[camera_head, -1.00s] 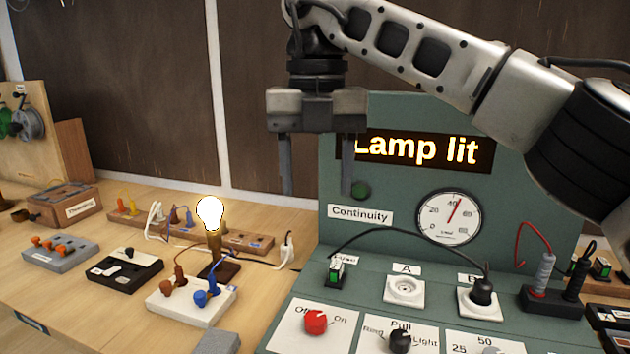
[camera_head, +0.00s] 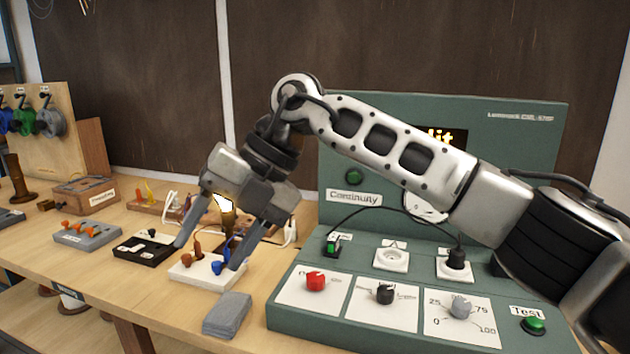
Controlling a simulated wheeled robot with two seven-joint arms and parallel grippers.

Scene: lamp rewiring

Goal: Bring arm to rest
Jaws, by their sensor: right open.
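My right arm comes in from the right and crosses in front of the green test panel (camera_head: 345,316). My right gripper (camera_head: 209,257) is open and empty, tilted down to the left over the bench. Its fingers stand apart in front of the white terminal block (camera_head: 203,279) in the picture; I cannot tell the gap in depth. The glowing lamp bulb (camera_head: 223,203) shows only partly behind the gripper. My left gripper is not in view.
A grey block (camera_head: 227,314) lies at the bench's front, left of the panel. A black switch block (camera_head: 146,247) and a grey terminal block (camera_head: 87,234) stand further left. A black cable runs to a plug (camera_head: 456,258) on the panel. Bare wood (camera_head: 118,287) lies along the front edge.

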